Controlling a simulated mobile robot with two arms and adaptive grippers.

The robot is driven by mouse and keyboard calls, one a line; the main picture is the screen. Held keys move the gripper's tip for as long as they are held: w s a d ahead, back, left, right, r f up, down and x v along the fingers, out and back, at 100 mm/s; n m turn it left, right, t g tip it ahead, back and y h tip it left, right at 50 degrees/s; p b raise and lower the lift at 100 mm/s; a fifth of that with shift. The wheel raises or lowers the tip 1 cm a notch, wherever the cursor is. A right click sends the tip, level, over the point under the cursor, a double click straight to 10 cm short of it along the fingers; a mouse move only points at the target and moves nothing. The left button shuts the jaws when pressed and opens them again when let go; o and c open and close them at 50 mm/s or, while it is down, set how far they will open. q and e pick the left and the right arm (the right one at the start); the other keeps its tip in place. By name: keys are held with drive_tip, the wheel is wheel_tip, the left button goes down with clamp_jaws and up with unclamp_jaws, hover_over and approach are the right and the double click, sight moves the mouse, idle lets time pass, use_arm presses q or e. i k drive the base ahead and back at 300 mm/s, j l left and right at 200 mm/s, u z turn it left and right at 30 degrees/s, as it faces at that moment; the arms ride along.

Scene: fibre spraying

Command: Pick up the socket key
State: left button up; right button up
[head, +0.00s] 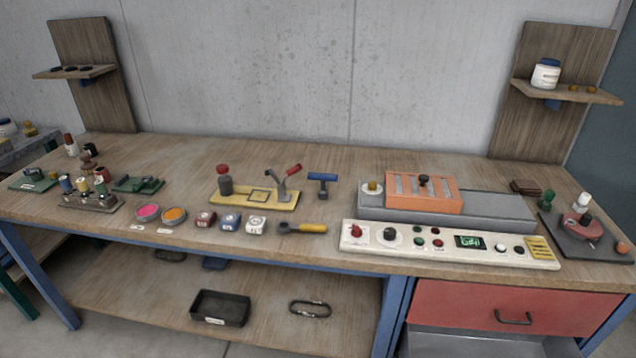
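A T-shaped tool with a blue crossbar and a dark shaft, which looks like the socket key (322,184), is on the workbench, just right of a yellow fixture plate. Its blue bar is at the top and the shaft points toward the front edge. A yellow-handled tool with a dark head (302,228) lies in front of it, near the bench's front edge. Neither of my grippers is in view.
The yellow fixture plate (230,196) carries a red-handled lever and a red-capped post. A white control panel (450,245) and an orange-topped grey machine (425,192) stand to the right. Small coloured boxes (231,220) line the front. The bench (330,150) is clear behind the tool.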

sight(323, 192)
drive_tip(key=i+j+z, duration=0.1)
drive_tip(key=i+j, duration=0.3)
drive_tip(key=j, duration=0.25)
drive_tip(key=i+j+z, duration=0.15)
drive_tip(key=i+j, duration=0.05)
drive_tip(key=j, duration=0.1)
